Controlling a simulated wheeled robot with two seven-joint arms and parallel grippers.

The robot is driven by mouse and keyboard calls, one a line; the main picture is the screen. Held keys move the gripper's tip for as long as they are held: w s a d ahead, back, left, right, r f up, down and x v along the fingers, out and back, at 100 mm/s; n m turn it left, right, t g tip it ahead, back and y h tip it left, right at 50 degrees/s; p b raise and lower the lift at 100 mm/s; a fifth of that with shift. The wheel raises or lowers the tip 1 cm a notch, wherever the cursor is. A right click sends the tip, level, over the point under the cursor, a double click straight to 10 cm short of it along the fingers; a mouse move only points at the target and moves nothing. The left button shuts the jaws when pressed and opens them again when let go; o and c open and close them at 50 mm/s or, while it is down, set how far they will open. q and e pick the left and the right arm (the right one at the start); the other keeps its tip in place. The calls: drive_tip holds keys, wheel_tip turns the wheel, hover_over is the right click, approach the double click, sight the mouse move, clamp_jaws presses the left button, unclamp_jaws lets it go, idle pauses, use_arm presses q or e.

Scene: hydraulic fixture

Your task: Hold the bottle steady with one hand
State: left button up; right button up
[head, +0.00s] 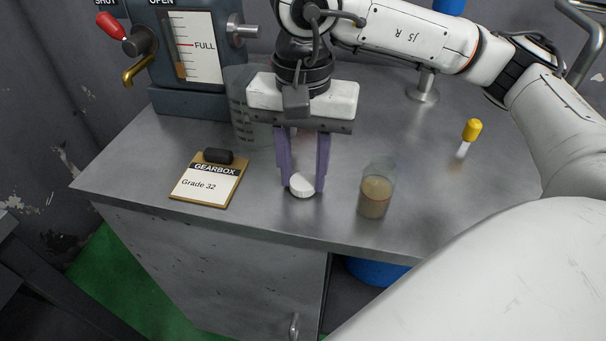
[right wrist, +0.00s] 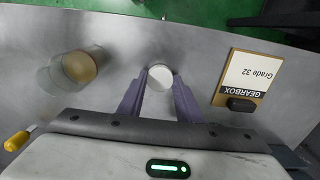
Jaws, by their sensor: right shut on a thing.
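My right gripper (head: 305,187) points down over the bench, its purple fingers shut on a small round white cap-like piece (head: 301,185). The right wrist view shows this white piece (right wrist: 160,78) between the fingertips. It is low, at or just above the bench top; I cannot tell which. A clear glass vessel (head: 377,188) with murky brown liquid and a red line stands upright to the right, apart from the gripper. It also shows in the right wrist view (right wrist: 80,68). I cannot tell which item is the bottle. My left gripper is not in view.
A clear graduated jug (head: 240,118) stands behind the gripper, partly hidden. A "GEARBOX Grade 32" clipboard (head: 208,185) lies left. A gauge unit (head: 190,55) with a red-handled lever stands back left. A yellow-capped item (head: 472,131) is at right. The metal bench (head: 140,165) has a front edge close by.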

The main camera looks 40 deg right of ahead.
sight(303, 180)
wheel_tip(303, 180, up, 10)
drive_tip(key=p, duration=0.1)
drive_tip(key=shift+f, duration=0.2)
